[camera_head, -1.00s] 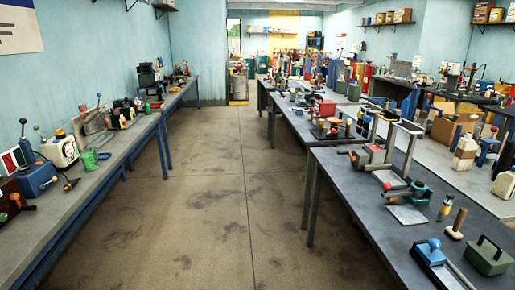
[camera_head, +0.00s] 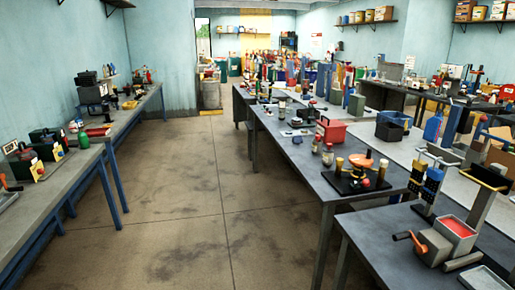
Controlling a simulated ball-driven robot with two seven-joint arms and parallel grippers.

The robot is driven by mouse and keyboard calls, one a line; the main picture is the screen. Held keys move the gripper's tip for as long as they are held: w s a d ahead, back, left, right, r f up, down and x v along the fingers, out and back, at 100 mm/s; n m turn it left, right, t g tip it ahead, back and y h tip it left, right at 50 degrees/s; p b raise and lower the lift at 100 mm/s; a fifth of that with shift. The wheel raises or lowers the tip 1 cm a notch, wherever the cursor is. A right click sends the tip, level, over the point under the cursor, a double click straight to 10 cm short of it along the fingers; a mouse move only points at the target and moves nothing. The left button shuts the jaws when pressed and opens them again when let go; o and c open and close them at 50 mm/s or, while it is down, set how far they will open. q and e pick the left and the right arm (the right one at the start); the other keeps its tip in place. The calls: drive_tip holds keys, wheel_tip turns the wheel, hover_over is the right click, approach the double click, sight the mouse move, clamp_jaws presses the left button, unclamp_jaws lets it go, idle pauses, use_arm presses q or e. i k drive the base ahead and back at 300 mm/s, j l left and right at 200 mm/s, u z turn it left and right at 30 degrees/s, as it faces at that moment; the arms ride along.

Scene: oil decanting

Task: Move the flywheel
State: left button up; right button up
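I cannot tell for certain which thing is the flywheel. A small device on a dark base with an orange round top (camera_head: 362,162) stands on the right-hand workbench, with small jars beside it. A grey device with an orange crank handle (camera_head: 408,237) stands nearer, at the lower right, beside a tray of red content (camera_head: 457,228). Neither of my grippers shows in this view.
A long dark workbench (camera_head: 290,150) crowded with tools and bins runs along the right. Another bench (camera_head: 50,190) lines the left wall. A red box (camera_head: 331,131) sits on the right bench. The concrete floor aisle (camera_head: 190,200) between them is clear.

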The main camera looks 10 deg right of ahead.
sight(358, 160)
drive_tip(key=i+j+z, duration=0.1)
drive_tip(key=i+z, duration=0.35)
drive_tip(key=i+j+z, duration=0.4)
drive_tip(key=i, duration=0.25)
drive_tip(key=i+j+z, duration=0.45)
